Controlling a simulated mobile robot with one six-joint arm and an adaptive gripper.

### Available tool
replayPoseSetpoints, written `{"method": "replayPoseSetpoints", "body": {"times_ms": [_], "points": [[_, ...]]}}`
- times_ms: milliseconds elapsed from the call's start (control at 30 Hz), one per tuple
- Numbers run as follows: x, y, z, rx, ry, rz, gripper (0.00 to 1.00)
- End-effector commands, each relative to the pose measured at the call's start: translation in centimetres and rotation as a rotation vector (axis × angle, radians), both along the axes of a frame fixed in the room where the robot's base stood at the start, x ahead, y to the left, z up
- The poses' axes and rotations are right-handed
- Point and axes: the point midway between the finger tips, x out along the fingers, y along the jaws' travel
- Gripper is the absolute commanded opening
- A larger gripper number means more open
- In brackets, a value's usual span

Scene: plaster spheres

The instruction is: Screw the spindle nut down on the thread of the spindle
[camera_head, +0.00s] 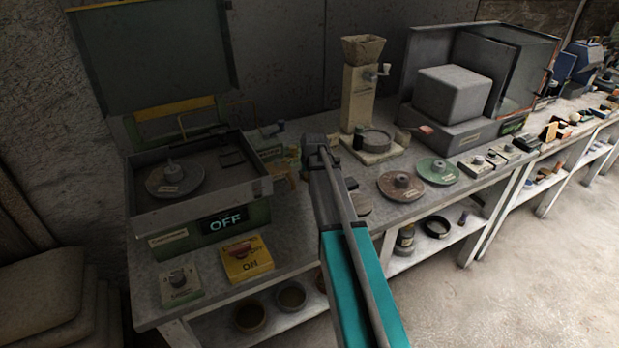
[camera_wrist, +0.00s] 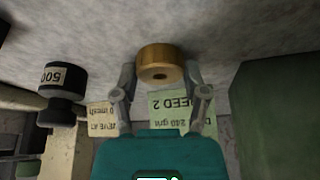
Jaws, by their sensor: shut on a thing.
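In the wrist view my gripper (camera_wrist: 160,72) is shut on a brass-coloured round nut (camera_wrist: 158,58), one finger on each side. A dark hole shows in its face. In the head view my arm reaches over the bench to the right of the open grinding machine (camera_head: 262,188); my fingers and the nut cannot be made out there. In the machine lies a grey disc (camera_head: 188,184) with a short upright spindle (camera_head: 170,165) at its middle. The spindle's thread is too small to make out. The nut is away from the spindle, which the wrist view does not show.
The machine's lid (camera_head: 155,55) stands open, and its display reads OFF. A yellow switch box (camera_head: 247,262) and a grey knob box (camera_head: 180,285) sit in front. Brown (camera_head: 401,187) and green (camera_head: 438,171) discs lie to the right. A black weight (camera_wrist: 66,78) shows in the wrist view.

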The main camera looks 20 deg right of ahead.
Motion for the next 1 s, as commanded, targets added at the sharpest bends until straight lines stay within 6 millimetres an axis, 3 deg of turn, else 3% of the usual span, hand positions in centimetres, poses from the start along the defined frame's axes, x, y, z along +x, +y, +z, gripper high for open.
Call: {"method": "replayPoseSetpoints", "body": {"times_ms": [567, 867, 1000], "points": [[0.0, 0.0, 1.0, 0.000, 0.000, 0.000, 0.00], [0.0, 0.0, 3.5, 0.000, 0.000, 0.000, 0.00], [-1.4, -0.1, 5.0, 0.000, 0.000, -0.001, 0.00]]}}
